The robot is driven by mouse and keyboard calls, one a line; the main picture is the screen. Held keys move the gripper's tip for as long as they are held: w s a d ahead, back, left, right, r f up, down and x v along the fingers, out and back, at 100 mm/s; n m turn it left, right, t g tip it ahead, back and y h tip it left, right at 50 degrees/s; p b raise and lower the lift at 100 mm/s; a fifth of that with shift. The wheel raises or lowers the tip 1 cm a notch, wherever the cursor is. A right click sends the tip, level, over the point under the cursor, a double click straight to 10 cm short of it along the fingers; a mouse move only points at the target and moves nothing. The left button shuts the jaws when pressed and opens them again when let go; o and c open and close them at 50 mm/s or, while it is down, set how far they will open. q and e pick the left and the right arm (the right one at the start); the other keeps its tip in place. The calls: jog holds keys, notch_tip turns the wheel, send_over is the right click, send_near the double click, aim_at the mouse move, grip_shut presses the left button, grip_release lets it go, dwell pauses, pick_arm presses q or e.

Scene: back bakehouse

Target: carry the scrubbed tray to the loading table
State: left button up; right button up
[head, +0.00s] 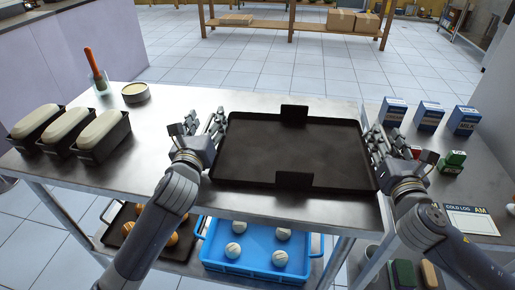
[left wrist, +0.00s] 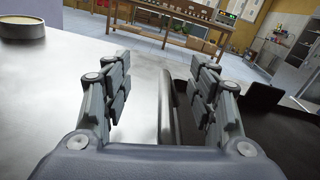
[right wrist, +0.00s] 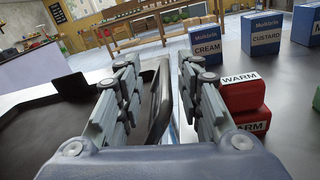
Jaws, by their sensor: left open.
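The tray (head: 290,150) is dark, rectangular and empty, with a raised tab at its far and near edges. It lies flat on the steel table (head: 185,105), its right edge by the gap to the right-hand table. My left gripper (head: 217,125) is open at the tray's left edge; in the left wrist view the tray's rim (left wrist: 175,110) stands between the spread fingers. My right gripper (head: 375,142) is at the right edge; in the right wrist view its fingers are apart with the tray's wall (right wrist: 158,105) between them. I cannot tell which table is the loading table.
Dough-filled loaf tins (head: 103,137), a round tin (head: 136,93) and an orange-handled tool (head: 94,63) stand at left. Blue-and-white cartons (head: 428,117), red and green boxes (head: 453,161) and a log sheet (head: 472,221) are at right. A blue crate (head: 225,265) sits below.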

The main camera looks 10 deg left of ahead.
pick_arm(q)
jog(key=s, duration=1.1)
jog(key=shift+s+d+f, duration=0.1)
jog(key=shift+s+d, duration=0.3)
pick_arm(e)
jog(key=shift+o, duration=0.2)
jog(key=o, duration=0.4)
jog(key=shift+c, duration=0.2)
jog(key=shift+r, duration=0.1)
